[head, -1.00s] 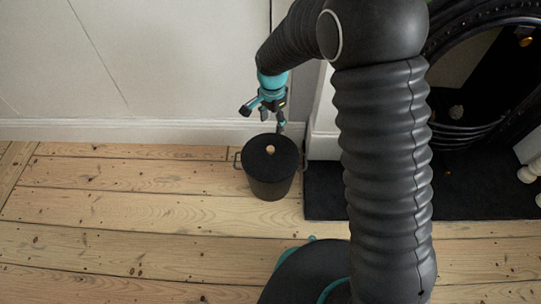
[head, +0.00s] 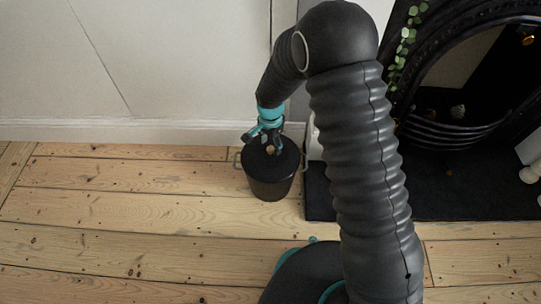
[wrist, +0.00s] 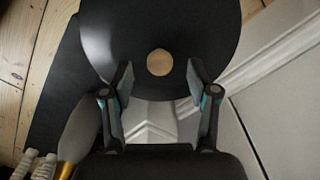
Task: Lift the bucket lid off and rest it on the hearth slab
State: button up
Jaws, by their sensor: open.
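The black bucket (head: 270,188) stands upright on the floorboards near the wall, with a handle on each side. Its dark round lid (head: 285,163) is on top and has a small wooden knob (head: 270,150). In the wrist view the lid (wrist: 205,25) fills the upper middle and the knob (wrist: 160,62) sits just beyond the fingertips. My gripper (head: 265,143) is open above the lid, its fingers around or just short of the knob; contact cannot be told. The fingers also show in the wrist view (wrist: 158,82). The black hearth slab (head: 460,190) lies right of the bucket, partly behind my arm.
A black fireplace (head: 455,80) with a curved grate stands behind the slab. White turned objects (head: 532,172) stand at the slab's right end. The wall and skirting board (head: 120,130) run close behind the bucket. Floorboards to the left are clear.

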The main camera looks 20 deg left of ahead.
aim_at(270, 148)
notch_tip(270, 148, down, 3)
jog(key=shift+r, duration=0.1)
grip_shut()
notch_tip(270, 148, up, 10)
jog(key=shift+r+p, duration=0.1)
jog(key=shift+p, duration=0.35)
dwell(0.3)
